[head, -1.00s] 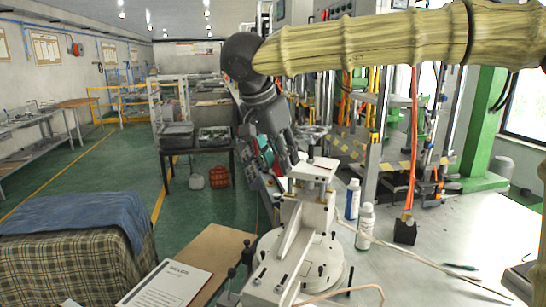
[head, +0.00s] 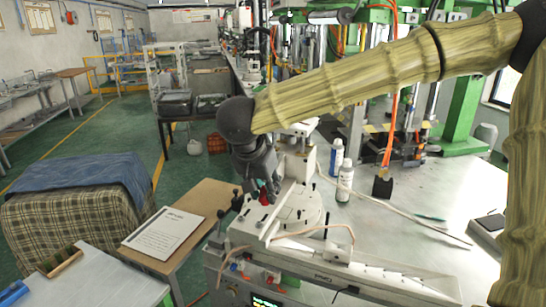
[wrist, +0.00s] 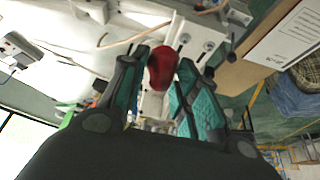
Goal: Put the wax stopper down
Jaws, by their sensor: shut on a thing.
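The wax stopper (wrist: 162,68) is a red, rounded piece between my fingertips in the wrist view. In the head view a small bit of red (head: 264,198) shows at the end of my gripper (head: 262,187). My gripper also shows in the wrist view (wrist: 166,66), its teal-padded fingers shut on the stopper. It points down over the white wax injection machine (head: 295,205), close to its round plate. I cannot tell whether the stopper touches the machine.
Two white bottles (head: 345,180) stand right of the machine on the pale worktop (head: 430,215). A printed sheet (head: 163,232) lies on a brown board at the left. A blue cloth (head: 85,172) covers a plaid-draped block. Thin hoses cross the worktop.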

